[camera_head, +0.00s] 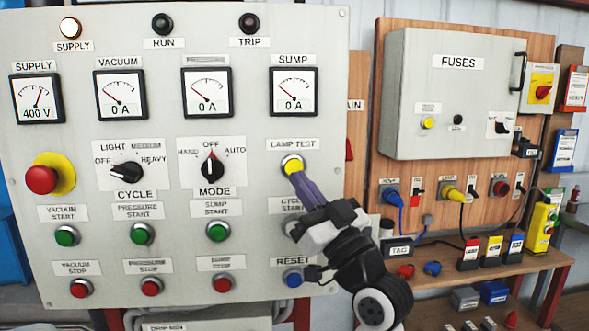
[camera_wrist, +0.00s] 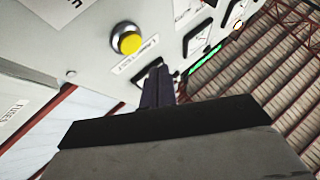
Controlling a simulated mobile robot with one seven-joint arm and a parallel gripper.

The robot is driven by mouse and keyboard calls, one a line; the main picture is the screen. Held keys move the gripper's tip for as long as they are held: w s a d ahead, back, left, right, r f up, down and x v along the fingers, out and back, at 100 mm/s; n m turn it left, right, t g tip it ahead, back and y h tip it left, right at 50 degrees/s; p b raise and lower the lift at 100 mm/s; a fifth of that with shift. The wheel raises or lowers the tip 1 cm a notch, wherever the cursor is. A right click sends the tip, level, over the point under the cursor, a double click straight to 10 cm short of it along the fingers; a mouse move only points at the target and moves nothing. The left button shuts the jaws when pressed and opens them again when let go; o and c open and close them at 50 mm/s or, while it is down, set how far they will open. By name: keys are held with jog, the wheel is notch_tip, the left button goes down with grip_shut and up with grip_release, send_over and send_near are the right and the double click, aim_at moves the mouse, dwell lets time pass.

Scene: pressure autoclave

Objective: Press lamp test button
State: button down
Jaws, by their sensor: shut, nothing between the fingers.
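The lamp test button (camera_head: 291,163) is yellow with a metal collar, under the LAMP TEST label on the grey panel (camera_head: 262,146). In the head view my gripper (camera_head: 297,177) comes up from the lower right, and its purple-grey fingertips overlap the button's lower edge. In the wrist view the button (camera_wrist: 130,42) is fully visible, up and left of the shut fingers (camera_wrist: 157,75). There the fingertips show beside the label, apart from the button in the picture. I cannot tell the exact gap to the panel. The fingers hold nothing.
The SUPPLY lamp (camera_head: 70,27) is lit; the RUN lamp (camera_head: 163,23) and TRIP lamp (camera_head: 249,23) are dark. My arm partly covers the button below. The blue RESET button (camera_head: 292,278) is close to my wrist. A fuse box (camera_head: 450,100) stands to the right.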

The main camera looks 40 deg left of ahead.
jog(key=shift+s+d, duration=0.65)
jog(key=shift+d, duration=0.1)
dwell(0.4)
